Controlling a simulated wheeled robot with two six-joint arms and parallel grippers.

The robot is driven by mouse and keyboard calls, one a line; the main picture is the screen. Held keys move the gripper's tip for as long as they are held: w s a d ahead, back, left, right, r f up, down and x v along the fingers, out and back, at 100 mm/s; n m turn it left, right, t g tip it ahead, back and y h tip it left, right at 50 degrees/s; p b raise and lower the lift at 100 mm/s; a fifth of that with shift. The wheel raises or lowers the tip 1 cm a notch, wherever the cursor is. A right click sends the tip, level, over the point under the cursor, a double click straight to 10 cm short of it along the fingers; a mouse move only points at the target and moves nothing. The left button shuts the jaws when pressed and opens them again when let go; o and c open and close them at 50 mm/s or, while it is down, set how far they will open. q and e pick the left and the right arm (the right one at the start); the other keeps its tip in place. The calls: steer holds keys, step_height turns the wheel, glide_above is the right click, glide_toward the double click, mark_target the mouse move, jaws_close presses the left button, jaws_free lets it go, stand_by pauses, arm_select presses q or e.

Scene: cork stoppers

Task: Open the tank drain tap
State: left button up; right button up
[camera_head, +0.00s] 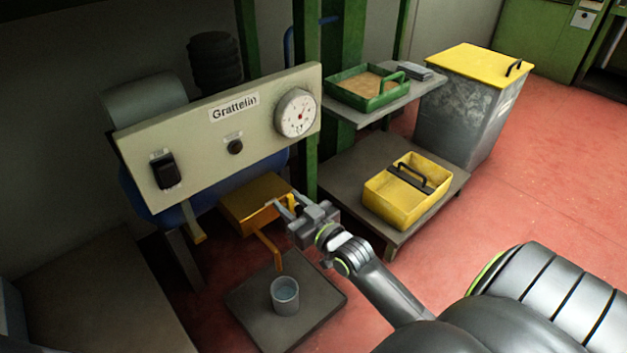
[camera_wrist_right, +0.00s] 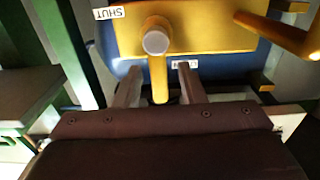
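The yellow tank drain tap (camera_head: 252,207) sits below the grey panel, with a yellow spout (camera_head: 268,248) bending down from it. In the right wrist view, its yellow lever (camera_wrist_right: 158,82) hangs from a round pivot (camera_wrist_right: 156,41). A "SHUT" label (camera_wrist_right: 108,13) is at upper left; a second small label (camera_wrist_right: 185,64) lies near the right finger, too small to read surely. My right gripper (camera_wrist_right: 159,88) is open, its fingers on either side of the lever with visible gaps; contact cannot be told. My left gripper is not in view.
A grey-blue cup (camera_head: 285,294) stands on a dark plate (camera_head: 243,302) below the spout. The panel (camera_head: 200,135) has a dial gauge (camera_head: 296,113), a black switch and a knob. A yellow carrier (camera_head: 408,205) sits on a low shelf to the right. Red floor is open farther right.

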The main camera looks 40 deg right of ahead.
steer(key=s+d, duration=0.1)
steer(key=s, duration=1.6)
steer(key=shift+d+b, duration=0.2)
steer(key=shift+b, duration=0.2)
